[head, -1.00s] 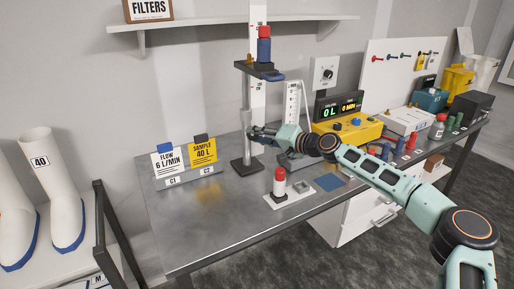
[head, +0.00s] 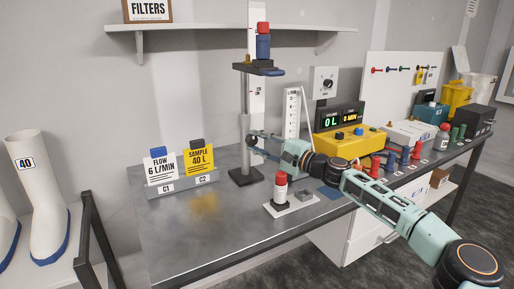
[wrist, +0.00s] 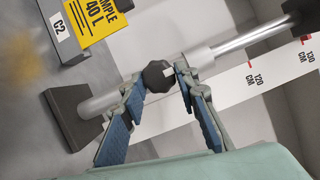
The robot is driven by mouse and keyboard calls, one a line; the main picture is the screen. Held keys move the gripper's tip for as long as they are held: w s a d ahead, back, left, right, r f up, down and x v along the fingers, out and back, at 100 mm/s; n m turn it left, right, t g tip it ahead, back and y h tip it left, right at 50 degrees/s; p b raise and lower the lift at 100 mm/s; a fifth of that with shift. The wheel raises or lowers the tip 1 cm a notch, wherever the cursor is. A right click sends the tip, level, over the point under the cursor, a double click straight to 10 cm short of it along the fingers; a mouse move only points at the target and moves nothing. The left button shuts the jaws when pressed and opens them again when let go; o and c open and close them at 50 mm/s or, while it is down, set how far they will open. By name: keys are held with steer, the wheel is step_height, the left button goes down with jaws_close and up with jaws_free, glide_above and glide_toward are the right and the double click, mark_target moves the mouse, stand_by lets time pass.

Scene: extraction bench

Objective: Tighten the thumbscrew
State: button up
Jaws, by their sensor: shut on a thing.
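The thumbscrew is a dark, lobed knob (wrist: 157,77) with a small pale mark, on the side of the grey collar around the stand's post (wrist: 245,40). My gripper (wrist: 160,84) has its two blue-padded fingers on either side of the knob, shut on it. In the head view my gripper (head: 258,142) is at the lower part of the post, above the dark square base (head: 246,177), and hides most of the knob. A dark platform (head: 258,69) high on the post carries a blue cylinder with a red top (head: 263,42).
A card rack (head: 182,184) with FLOW and SAMPLE cards stands left of the post. A yellow instrument (head: 345,143) and a ruled scale (head: 292,114) are to the right. The bench's left front is clear.

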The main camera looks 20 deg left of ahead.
steer(key=shift+s+a, duration=0.1)
stand_by(0.5)
steer(key=o, duration=1.1)
steer(key=shift+o, duration=0.2)
steer(key=shift+d, duration=0.45)
steer(key=v, duration=1.1)
steer(key=shift+s, duration=0.2)
steer(key=shift+f, duration=0.1)
